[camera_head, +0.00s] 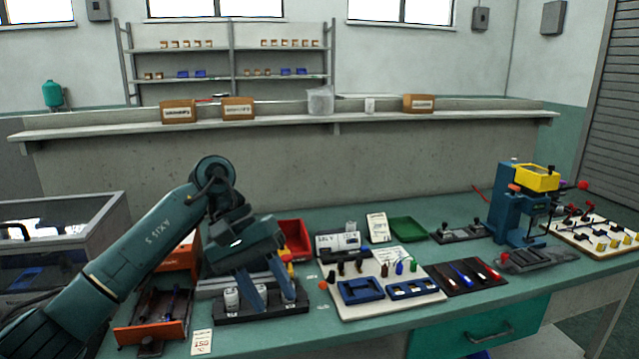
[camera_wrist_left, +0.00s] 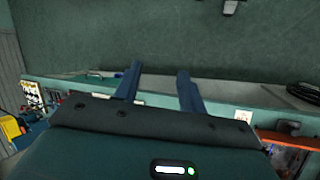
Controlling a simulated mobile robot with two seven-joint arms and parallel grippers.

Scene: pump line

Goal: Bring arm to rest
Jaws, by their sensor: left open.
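My left arm comes in from the left in the head view, over the near left part of the green bench (camera_head: 350,335). My left gripper (camera_head: 268,288) points down and is open. Its two blue fingers hang in front of a dark rack (camera_head: 262,311) holding white cylinders (camera_head: 232,300). I cannot tell how far the fingertips are from the rack. In the left wrist view the two fingers (camera_wrist_left: 158,82) are apart, with nothing between them. My right gripper is in neither view.
A white board with blue fixtures (camera_head: 388,289) and a dark tool mat (camera_head: 468,277) lie mid-bench. A blue press (camera_head: 513,215) stands at the right. A red bin (camera_head: 296,240), a green tray (camera_head: 408,229) and an orange-fronted drawer (camera_head: 152,331) surround the working area.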

